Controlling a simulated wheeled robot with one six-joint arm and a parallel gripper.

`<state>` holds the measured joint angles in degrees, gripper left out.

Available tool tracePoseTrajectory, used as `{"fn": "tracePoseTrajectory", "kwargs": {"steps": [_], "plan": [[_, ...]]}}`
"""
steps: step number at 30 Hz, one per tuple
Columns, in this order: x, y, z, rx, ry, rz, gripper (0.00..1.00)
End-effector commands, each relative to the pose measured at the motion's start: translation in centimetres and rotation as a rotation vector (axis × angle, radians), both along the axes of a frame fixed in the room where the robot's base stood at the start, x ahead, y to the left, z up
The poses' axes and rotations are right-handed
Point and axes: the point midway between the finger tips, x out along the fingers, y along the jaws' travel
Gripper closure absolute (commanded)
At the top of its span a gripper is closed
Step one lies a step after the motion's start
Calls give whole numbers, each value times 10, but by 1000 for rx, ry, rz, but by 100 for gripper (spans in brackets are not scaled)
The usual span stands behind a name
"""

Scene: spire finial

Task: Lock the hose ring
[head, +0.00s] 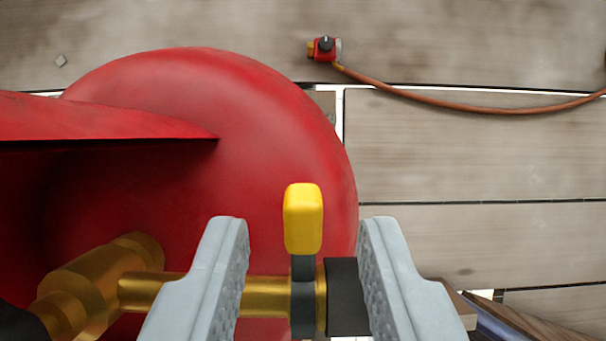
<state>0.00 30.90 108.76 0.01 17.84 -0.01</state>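A yellow lever tab (303,215) stands on a dark grey collar (303,300) around a brass pipe (262,296). A black ring (345,298) sits on the pipe just right of the collar; I cannot tell for certain which part is the hose ring. My gripper (304,228) is open, with one grey finger on each side of the lever. Gaps show between the lever and both fingers. The right finger overlaps the black ring's right edge in the picture and hides what lies beyond. I cannot tell whether they touch.
The brass pipe joins a larger brass fitting (95,285) at the left, by a rounded red body (290,130) with a red fin (90,120). An orange-brown hose (480,108) with a small red connector (325,49) lies on the plank floor (480,160), which is otherwise mostly clear.

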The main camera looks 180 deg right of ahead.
Motion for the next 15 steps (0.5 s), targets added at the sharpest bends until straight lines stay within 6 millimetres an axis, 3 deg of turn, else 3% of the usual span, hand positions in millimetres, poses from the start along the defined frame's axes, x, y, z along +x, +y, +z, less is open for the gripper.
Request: {"fn": "tracePoseTrajectory", "kwargs": {"steps": [6,15], "plan": [[6,0,-14,0,1,0,67],[7,0,-16,0,0,0,67]]}}
